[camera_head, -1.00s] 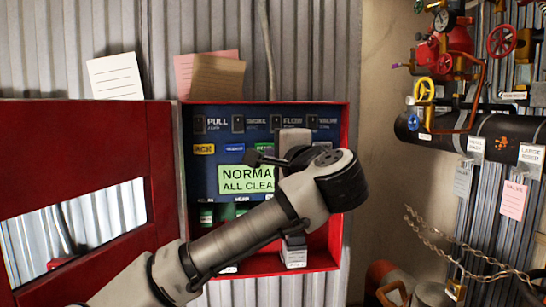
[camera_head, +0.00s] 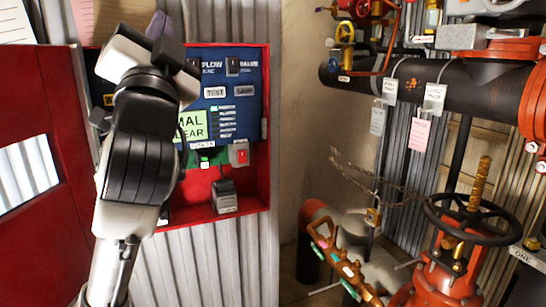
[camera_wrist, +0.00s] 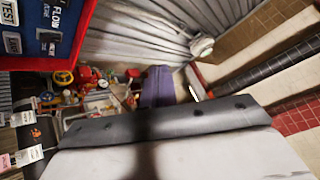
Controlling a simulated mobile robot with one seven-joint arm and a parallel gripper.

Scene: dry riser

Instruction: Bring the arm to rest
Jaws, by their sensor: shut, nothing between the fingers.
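My arm rises from the bottom left in the head view, in front of the open red panel box (camera_head: 268,165), and hides its left part. My gripper (camera_head: 158,24) is at the top of the arm, near the box's upper edge. Its purple-grey fingers (camera_wrist: 158,86) show in the wrist view, shut with nothing between them. The panel's green screen (camera_head: 192,126) is partly covered; "MAL" and "EAR" can be read. A corner of the blue panel (camera_wrist: 38,28) is at the upper left of the wrist view.
The open red door (camera_head: 30,215) is at the left. A black pipe (camera_head: 460,88) with hanging tags runs across the right. Below it is a red valve with a dark handwheel (camera_head: 480,218). A chain (camera_head: 370,180) hangs beside the wall. Papers (camera_head: 90,18) are on the corrugated wall.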

